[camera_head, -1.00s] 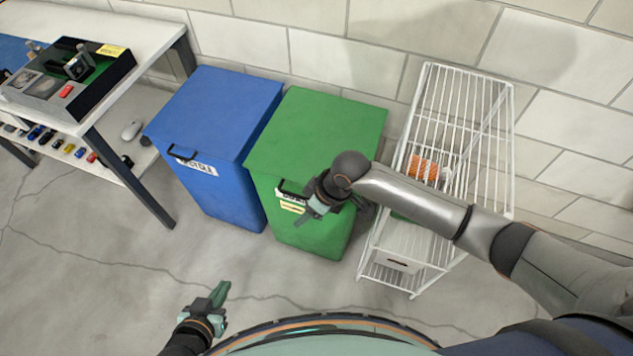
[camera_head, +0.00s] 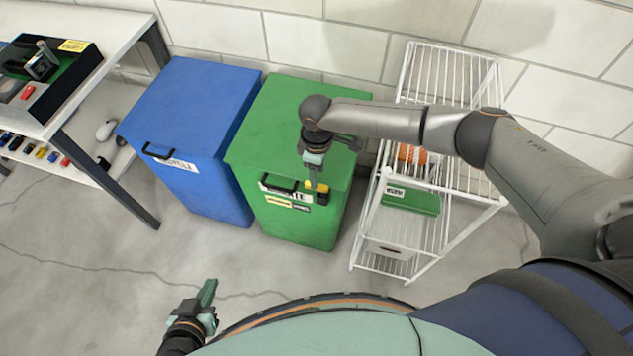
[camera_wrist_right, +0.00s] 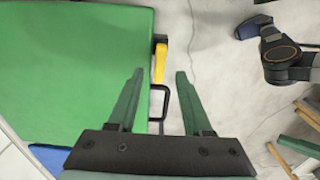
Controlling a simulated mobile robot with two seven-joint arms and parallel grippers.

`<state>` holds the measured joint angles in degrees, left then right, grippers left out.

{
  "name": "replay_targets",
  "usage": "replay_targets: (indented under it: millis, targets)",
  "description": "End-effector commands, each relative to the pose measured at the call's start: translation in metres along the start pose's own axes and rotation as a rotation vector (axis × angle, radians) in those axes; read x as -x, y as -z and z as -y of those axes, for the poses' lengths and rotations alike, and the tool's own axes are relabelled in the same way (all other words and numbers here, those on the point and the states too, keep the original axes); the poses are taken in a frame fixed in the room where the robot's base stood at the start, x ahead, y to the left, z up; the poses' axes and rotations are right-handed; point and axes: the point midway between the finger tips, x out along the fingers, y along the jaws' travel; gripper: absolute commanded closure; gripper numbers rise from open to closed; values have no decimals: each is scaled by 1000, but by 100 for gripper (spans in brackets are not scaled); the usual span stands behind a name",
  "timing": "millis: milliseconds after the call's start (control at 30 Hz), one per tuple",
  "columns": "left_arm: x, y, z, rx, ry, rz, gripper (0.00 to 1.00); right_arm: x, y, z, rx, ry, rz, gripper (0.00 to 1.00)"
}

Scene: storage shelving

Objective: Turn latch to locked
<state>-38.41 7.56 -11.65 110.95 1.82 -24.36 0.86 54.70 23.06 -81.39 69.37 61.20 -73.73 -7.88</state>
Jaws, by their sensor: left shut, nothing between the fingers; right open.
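The green bin (camera_head: 300,125) stands in the middle of the head view with a black handle (camera_head: 280,187) on its front. A yellow and black latch (camera_head: 317,190) sits on the front to the right of the handle. In the right wrist view the latch (camera_wrist_right: 160,62) shows as a yellow bar just beyond my fingertips. My right gripper (camera_head: 314,172) is open and empty, pointing down at the lid's front edge by the latch; contact cannot be told. In the wrist view the handle (camera_wrist_right: 163,105) shows between its fingers (camera_wrist_right: 159,74). My left gripper (camera_head: 208,290) is shut and empty, low over the floor.
A blue bin (camera_head: 190,110) stands left of the green one. A white wire rack (camera_head: 450,75) with a green box (camera_head: 410,200) stands to the right, beneath my right arm. A table (camera_head: 100,60) is at far left. The floor in front is clear.

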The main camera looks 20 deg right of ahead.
Motion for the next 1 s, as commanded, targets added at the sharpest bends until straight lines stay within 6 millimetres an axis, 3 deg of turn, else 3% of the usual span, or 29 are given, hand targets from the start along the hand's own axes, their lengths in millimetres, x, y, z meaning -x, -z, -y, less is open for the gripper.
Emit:
replay_targets:
  millis: [100,233,667,1000]
  targets:
    - [-4,1,-3,-2,-9,-6,100,-23,0,0,-1,0,0,50]
    - [-7,0,-4,-3,-11,-2,100,-38,1,1,0,2,-1,50]
    - [-9,4,-3,-7,-11,-8,100,-45,1,0,0,0,-2,51]
    - [-8,2,-3,-7,-11,-5,100,-45,1,0,0,0,-2,89]
